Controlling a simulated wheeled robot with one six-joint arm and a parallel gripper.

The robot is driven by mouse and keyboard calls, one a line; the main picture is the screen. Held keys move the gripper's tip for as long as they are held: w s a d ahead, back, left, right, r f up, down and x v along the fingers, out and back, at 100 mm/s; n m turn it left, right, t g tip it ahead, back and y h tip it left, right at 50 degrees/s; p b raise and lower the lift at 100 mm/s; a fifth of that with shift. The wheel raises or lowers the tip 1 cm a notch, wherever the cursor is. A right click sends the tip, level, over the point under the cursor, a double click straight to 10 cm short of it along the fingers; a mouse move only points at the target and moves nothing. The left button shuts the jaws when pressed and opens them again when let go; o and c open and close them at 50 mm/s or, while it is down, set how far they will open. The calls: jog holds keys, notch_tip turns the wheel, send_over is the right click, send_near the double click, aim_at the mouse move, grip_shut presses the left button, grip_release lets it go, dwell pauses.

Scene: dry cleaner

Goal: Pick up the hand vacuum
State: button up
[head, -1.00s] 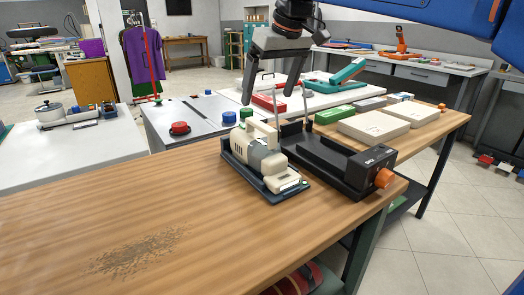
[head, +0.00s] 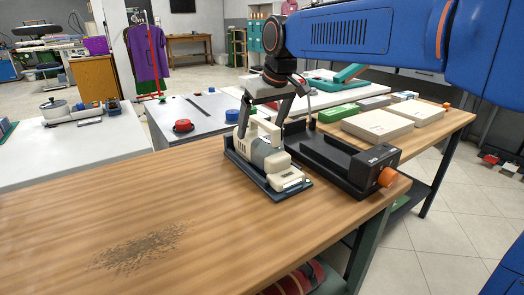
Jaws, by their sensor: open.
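The hand vacuum (head: 268,157) is cream with a grey middle band and lies in a dark shallow tray (head: 245,174) on the wooden table. My gripper (head: 260,130) points down at the far end of the vacuum, around its raised handle. One finger shows at the left of the handle and the other at the right behind it. The jaws are open. The fingertips are partly hidden by the vacuum, so I cannot tell whether they touch it.
A black device with an orange knob (head: 386,177) stands close to the right of the tray. Cream boxes (head: 377,126) and a green box (head: 337,113) lie behind it. Dark crumbs (head: 138,249) are scattered at the front left. The table's left part is otherwise clear.

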aim_at(259, 133)
jog(key=x, duration=0.3)
jog(key=shift+w+a+f, duration=0.1)
jog(key=shift+f, duration=0.25)
jog(key=c, duration=1.8)
jog(key=shift+o, duration=0.2)
jog(key=shift+r, duration=0.1)
jog(key=shift+r, duration=1.8)
jog(key=s+d, duration=0.9)
jog(key=s, duration=0.4)
jog(key=s+d, duration=0.9)
jog(key=s, duration=0.4)
jog(key=shift+s, duration=0.25)
